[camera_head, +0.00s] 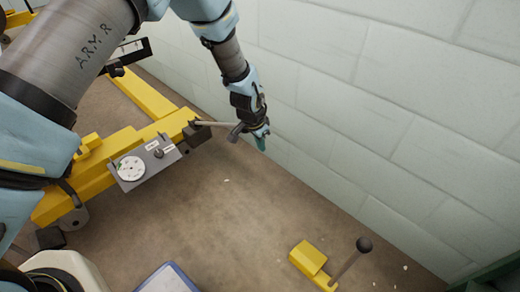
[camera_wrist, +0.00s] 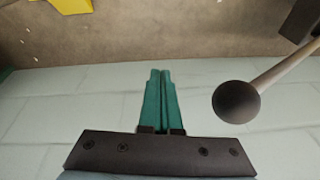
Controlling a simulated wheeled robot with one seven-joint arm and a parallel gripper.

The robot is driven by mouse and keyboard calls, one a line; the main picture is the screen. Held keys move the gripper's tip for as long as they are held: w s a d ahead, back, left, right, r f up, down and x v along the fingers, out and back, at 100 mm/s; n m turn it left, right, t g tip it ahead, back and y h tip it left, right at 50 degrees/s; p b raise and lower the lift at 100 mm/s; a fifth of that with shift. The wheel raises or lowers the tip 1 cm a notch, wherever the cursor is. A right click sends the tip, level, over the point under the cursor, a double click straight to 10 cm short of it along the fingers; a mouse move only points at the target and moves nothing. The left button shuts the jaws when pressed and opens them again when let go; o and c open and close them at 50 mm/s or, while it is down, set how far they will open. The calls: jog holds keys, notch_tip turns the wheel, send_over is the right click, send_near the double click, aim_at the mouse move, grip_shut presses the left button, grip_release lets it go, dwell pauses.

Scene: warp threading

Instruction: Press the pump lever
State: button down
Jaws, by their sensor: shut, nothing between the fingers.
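A lever (camera_head: 213,123) with a pale rod and a dark knob sticks out from the end of a yellow beam, beside my gripper. In the wrist view the lever's round black knob (camera_wrist: 236,102) is right of my fingers, with its rod running to the upper right. My gripper (camera_head: 261,143) points down, with teal fingers (camera_wrist: 160,75) together and nothing between them. A visible gap separates fingers and knob in the wrist view. No label shows which one is the pump lever.
The yellow beam (camera_head: 110,165) carries a grey panel (camera_head: 146,163) with a white dial. A pale block wall (camera_head: 380,90) stands close behind my gripper. A yellow block (camera_head: 307,258) is by the second lever. Brown floor between them is mostly clear. A blue-edged object (camera_head: 168,280) shows at the bottom.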

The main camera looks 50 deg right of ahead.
jog(key=r, duration=0.1)
jog(key=s+a+r, duration=0.1)
jog(key=r, duration=0.3)
jog(key=shift+s+a+r+p, duration=0.15)
jog(key=shift+s+a+p, duration=0.15)
jog(key=shift+s+a, duration=0.05)
jog(key=c, duration=1.5)
grip_release()
